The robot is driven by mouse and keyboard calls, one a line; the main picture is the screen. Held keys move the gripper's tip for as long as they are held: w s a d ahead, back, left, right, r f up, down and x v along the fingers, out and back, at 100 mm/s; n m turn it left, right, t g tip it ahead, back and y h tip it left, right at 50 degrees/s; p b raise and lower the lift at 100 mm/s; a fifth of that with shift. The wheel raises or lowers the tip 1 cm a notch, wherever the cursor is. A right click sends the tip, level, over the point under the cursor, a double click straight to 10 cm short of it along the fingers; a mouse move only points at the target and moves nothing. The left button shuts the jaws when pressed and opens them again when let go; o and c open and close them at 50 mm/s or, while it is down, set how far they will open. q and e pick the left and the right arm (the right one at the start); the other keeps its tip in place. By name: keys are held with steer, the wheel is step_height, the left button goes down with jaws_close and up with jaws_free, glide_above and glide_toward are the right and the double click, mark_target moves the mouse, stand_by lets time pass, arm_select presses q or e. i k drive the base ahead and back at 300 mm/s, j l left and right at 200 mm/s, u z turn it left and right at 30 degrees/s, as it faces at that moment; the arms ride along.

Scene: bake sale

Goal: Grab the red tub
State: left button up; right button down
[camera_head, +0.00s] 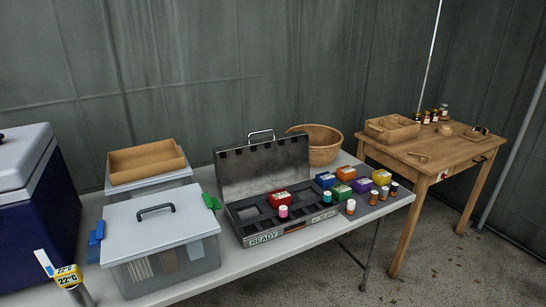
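The red tub (281,199) is a small box with a pale label on its top. It sits inside the open grey metal case (262,237) on the long table. The case's lid stands raised behind it, and its front edge reads "READY". A pink-topped vial (283,212) stands just in front of the red tub and a teal-topped vial (327,197) is to its right, also in the case. Neither of my grippers shows in the head view.
Several coloured tubs, such as the orange tub (345,173), and small vials stand right of the case. A lidded clear bin (190,263) is to its left.

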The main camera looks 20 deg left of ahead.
mark_target(278, 198)
steer(key=u, duration=0.3)
steer(key=i+l+u, duration=0.15)
steer(key=u, duration=0.3)
steer(key=i+l+u, duration=0.15)
steer(key=u, duration=0.3)
steer(key=i+l+u, duration=0.2)
steer(key=l, duration=0.2)
steer(key=l+u, duration=0.2)
steer(key=l, duration=0.2)
steer(key=l+u, duration=0.1)
steer(key=l, duration=0.25)
steer(key=i+l+u, duration=0.1)
steer(key=l, duration=0.3)
steer(key=i+l, duration=0.1)
steer(key=l, duration=0.4)
steer(key=i+l, duration=0.1)
steer(key=l, duration=0.45)
steer(key=l+u, duration=0.1)
steer(key=l, duration=0.4)
steer(key=i+l, duration=0.1)
steer(key=l, duration=0.2)
steer(key=i+l, duration=0.25)
steer(key=l, duration=0.3)
